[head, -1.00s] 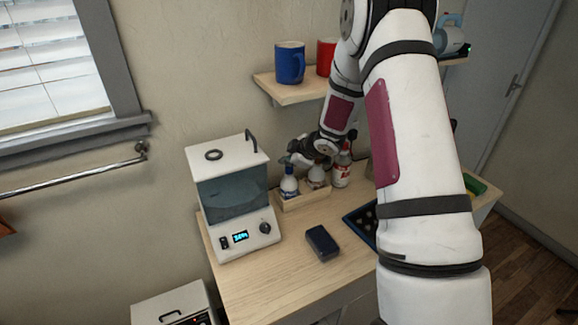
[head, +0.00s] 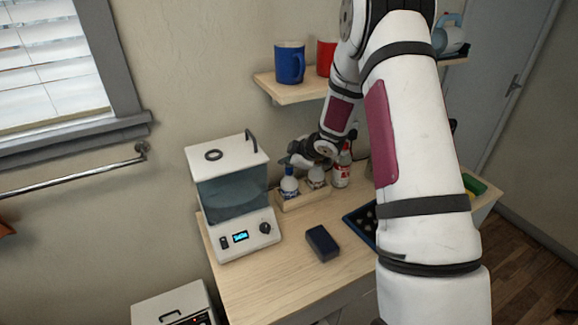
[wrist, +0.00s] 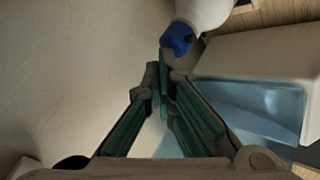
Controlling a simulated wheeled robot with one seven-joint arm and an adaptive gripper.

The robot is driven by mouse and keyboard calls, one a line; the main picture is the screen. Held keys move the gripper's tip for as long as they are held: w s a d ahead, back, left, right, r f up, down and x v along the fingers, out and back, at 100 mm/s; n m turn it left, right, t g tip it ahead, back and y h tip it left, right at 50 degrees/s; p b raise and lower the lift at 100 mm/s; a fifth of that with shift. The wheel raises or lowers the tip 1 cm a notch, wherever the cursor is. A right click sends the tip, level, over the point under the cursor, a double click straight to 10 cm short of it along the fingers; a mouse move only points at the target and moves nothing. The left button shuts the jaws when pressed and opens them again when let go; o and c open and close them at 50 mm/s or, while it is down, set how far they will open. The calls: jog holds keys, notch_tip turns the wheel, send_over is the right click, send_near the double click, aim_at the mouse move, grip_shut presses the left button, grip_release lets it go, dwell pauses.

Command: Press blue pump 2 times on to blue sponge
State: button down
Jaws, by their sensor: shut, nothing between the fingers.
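The blue pump (head: 289,170) tops a white bottle (head: 289,188) at the left end of a wooden caddy by the wall. The pump also shows at the top of the wrist view (wrist: 178,38). My gripper (head: 286,160) is just above the pump in the head view. In the wrist view my gripper (wrist: 163,78) is shut and empty, its teal-lined fingers together close to the blue pump head. I cannot tell whether they touch it. The blue sponge (head: 322,243), a dark blue block, lies on the counter in front of the caddy.
A white machine with a tinted window (head: 232,200) stands left of the caddy (head: 305,201). Another bottle and a red-labelled bottle (head: 341,172) stand to the right. A shelf with a blue mug (head: 290,63) and a red mug is above. The front counter (head: 270,285) is clear.

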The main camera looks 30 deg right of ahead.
aim_at(288, 169)
jog(key=shift+s+f, duration=0.1)
jog(key=shift+f, duration=0.35)
jog(key=shift+r, duration=0.3)
jog(key=shift+r+p, duration=1.1)
jog(key=shift+r, duration=2.1)
